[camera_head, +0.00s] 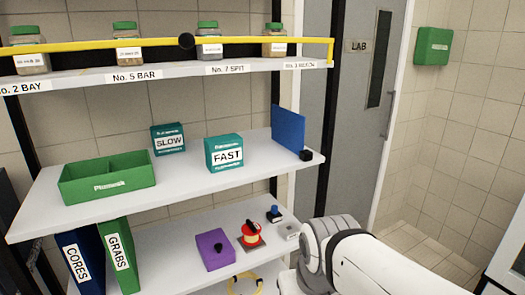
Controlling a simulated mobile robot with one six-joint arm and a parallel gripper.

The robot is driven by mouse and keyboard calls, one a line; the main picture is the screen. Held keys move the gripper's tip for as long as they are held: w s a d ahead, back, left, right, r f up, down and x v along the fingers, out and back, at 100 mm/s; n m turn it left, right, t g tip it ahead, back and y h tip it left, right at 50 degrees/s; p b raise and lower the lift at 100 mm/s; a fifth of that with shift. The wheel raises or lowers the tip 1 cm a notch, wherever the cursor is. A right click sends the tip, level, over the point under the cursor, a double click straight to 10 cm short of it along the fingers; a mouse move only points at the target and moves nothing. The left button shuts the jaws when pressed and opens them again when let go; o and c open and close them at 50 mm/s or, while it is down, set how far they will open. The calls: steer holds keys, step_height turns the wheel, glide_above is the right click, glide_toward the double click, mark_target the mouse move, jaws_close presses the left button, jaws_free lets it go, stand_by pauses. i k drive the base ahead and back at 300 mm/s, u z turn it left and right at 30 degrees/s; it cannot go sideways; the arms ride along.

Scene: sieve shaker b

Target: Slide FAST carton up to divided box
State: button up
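The FAST carton (227,156) is a teal box with a white label, upright on the middle shelf, right of centre. The divided box (107,190) is a green open tray with an inner wall, at the left of the same shelf. A clear gap of bare shelf lies between the two. My white arm shows at the bottom right, in front of the lower shelf. My gripper is not in view.
A teal SLOW carton (168,140) stands further back, between the FAST carton and the divided box. The upper shelf (150,72) with jars and a yellow rail (100,45) overhangs.

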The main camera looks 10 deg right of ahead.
mark_target(224, 153)
steer(key=z, duration=0.4)
steer(key=k, duration=1.3)
steer(key=z, duration=0.65)
steer(key=i, duration=1.4)
steer(key=u, duration=0.75)
steer(key=i, duration=0.85)
steer(key=u, duration=0.25)
steer(key=k, duration=0.9)
steer(key=u, duration=0.2)
steer(key=i, duration=0.65)
